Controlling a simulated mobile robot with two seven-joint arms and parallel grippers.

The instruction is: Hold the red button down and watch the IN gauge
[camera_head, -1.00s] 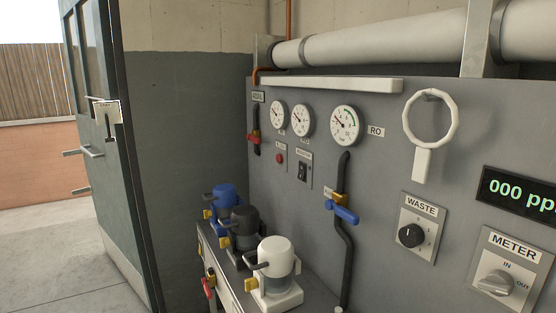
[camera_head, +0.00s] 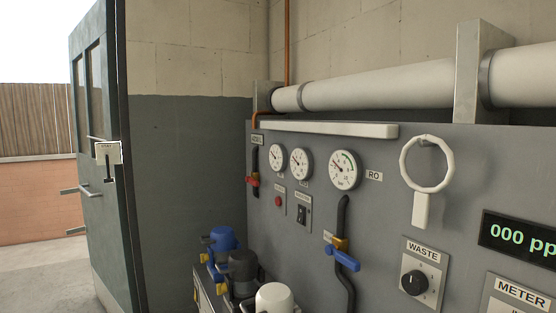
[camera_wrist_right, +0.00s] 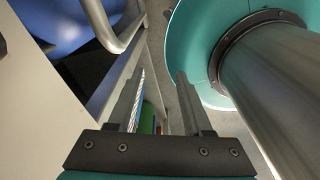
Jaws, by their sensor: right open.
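The red button (camera_head: 278,202) sits on a small labelled plate on the grey panel (camera_head: 390,215), below the gauges. Nothing touches it. Two smaller white gauges (camera_head: 276,158) and (camera_head: 301,163) hang side by side above it, and a larger gauge (camera_head: 345,170) labelled RO is to their right. The small gauge labels are too blurred to read, so I cannot tell which is IN. My right gripper (camera_wrist_right: 160,95) shows in the right wrist view with its two fingers apart and nothing between them. Neither gripper shows in the head view.
A black rocker switch (camera_head: 301,214) is right of the button. A blue-handled valve (camera_head: 343,257), a WASTE knob (camera_head: 414,282) and a digital display (camera_head: 520,243) are further right. Several pumps (camera_head: 243,270) stand below the panel. An open door (camera_head: 100,150) is at left.

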